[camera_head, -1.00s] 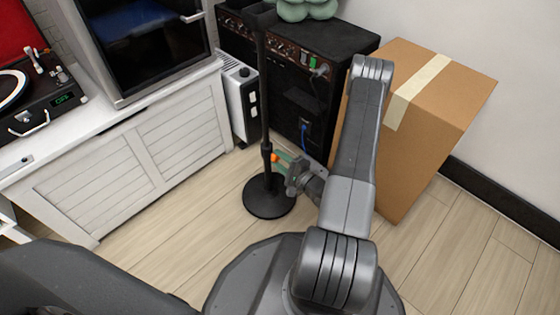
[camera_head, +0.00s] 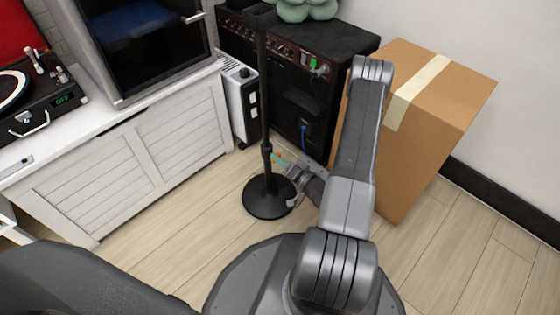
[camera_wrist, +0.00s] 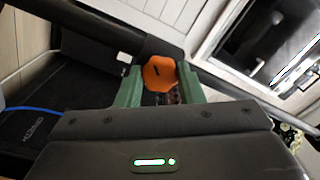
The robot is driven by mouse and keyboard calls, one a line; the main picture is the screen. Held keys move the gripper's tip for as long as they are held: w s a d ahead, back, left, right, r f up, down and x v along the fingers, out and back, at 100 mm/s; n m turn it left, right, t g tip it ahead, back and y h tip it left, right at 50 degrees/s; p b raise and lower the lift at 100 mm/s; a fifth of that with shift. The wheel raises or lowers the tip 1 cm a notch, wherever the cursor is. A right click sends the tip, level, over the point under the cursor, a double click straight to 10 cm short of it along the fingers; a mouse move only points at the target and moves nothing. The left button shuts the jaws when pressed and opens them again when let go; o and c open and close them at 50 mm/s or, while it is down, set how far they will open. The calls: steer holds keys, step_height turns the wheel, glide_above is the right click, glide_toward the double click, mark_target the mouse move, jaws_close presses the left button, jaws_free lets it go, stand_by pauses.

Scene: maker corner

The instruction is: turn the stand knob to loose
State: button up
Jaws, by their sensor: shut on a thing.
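The stand is a black pole (camera_head: 265,100) on a round black base (camera_head: 269,197), upright on the floor. Its orange knob (camera_wrist: 159,73) shows in the wrist view, on the pole's collar, with a short dark mark on its face. My gripper (camera_head: 276,158) reaches the pole from the right at the collar. In the wrist view, its green fingers (camera_wrist: 157,85) stand on either side of the knob and are shut on it. In the head view the knob is mostly hidden by the fingers.
A black amplifier (camera_head: 330,50) stands behind the pole, with a blue cable (camera_head: 304,132). A cardboard box (camera_head: 440,90) is close to the right of my arm. A white heater (camera_head: 240,100) and white cabinet (camera_head: 150,150) stand left. The front floor is clear.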

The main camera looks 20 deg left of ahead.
steer(key=shift+n, duration=0.5)
steer(key=o, duration=1)
